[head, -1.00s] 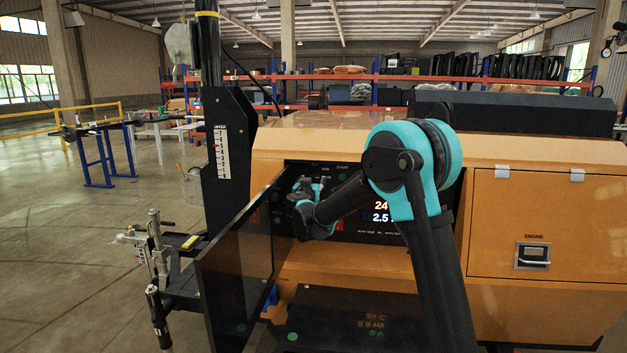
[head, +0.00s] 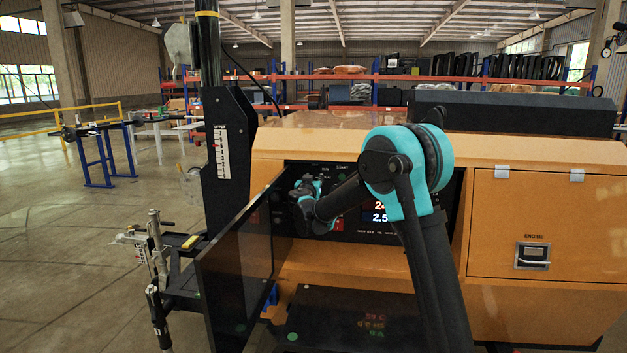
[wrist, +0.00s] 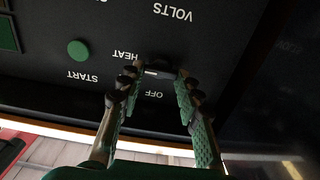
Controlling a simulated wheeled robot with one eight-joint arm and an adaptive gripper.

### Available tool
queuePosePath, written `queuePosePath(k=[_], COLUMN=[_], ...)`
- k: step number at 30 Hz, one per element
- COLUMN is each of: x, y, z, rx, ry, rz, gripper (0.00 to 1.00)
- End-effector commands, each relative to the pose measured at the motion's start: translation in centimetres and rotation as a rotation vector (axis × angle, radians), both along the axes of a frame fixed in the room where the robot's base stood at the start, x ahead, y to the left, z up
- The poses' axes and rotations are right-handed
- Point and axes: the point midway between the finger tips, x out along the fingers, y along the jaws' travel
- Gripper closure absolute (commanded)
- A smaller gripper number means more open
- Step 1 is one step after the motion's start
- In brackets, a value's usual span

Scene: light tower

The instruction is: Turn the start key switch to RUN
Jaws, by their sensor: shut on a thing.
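The start key switch (wrist: 158,68) is a dark knob on the black control panel, seen upside down in the wrist view. A small white mark on it points to the picture's left, near the HEAT label; the OFF label is below it. I see no RUN label; the right finger covers that side. My gripper (wrist: 155,86) is shut on the switch, one finger on each side. In the head view my gripper (head: 306,188) is at the panel's upper left, where my arm hides the switch.
A green round button (wrist: 78,51) is beside the START label. The dark open panel door (head: 236,262) stands close to my gripper's left. The orange housing (head: 545,225) surrounds the panel.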

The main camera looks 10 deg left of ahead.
Motion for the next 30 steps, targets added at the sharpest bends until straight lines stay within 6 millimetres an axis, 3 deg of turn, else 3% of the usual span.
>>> queuePosePath(k=[11,30], x=[-0.02,-0.01], y=[0.02,0.22], z=[-0.01,-0.08], rx=[-0.072,-0.569], ry=[0.002,0.019], rz=[0.0,0.0], gripper=[0.95,0.95])
